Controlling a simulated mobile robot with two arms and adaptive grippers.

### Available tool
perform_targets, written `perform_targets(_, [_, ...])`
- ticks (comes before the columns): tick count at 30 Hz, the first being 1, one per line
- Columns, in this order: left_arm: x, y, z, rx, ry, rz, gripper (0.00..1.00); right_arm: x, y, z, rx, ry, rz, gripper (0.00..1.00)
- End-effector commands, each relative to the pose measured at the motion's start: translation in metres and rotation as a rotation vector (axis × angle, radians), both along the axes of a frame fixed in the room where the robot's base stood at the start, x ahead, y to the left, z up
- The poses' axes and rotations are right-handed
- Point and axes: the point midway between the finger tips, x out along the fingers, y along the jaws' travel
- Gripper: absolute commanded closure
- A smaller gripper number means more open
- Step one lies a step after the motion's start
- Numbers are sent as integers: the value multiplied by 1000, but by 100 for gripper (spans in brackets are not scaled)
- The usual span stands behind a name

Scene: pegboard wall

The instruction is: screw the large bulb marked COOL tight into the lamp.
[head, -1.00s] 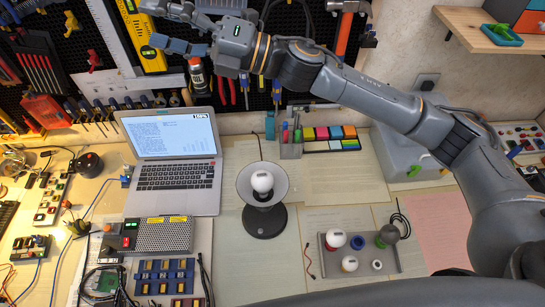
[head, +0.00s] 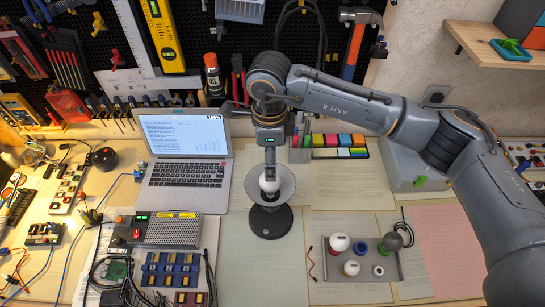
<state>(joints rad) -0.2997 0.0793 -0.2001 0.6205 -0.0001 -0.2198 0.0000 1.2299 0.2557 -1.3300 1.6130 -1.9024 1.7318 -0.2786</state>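The lamp (head: 284,190) stands mid-table, a black round base with an open grey shade. A white bulb (head: 269,184) sits inside the shade. No COOL mark is legible on it, and its base and the socket are hidden. My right gripper (head: 270,170) points straight down over the lamp, with its fingertips at the top of the bulb. Whether the fingers touch or grip the bulb cannot be told at this size. My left gripper is not in view.
A grey tray (head: 330,269) right of the lamp holds white bulbs, coloured rings and a grey ball. An open laptop (head: 187,172) and a grey box with lit indicators (head: 171,230) stand left. A pen holder (head: 300,152) stands close behind the lamp.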

Motion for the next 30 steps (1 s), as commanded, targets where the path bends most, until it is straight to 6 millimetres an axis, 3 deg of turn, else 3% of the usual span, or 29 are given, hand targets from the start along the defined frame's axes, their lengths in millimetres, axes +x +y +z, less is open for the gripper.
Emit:
perform_targets(18, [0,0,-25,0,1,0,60,-1,1,-61,5,5,1,32])
perform_targets(24, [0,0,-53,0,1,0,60,-1,1,-86,5,2,2,32])
perform_targets(30, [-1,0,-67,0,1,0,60,-1,1,-99,5,2,2,32])
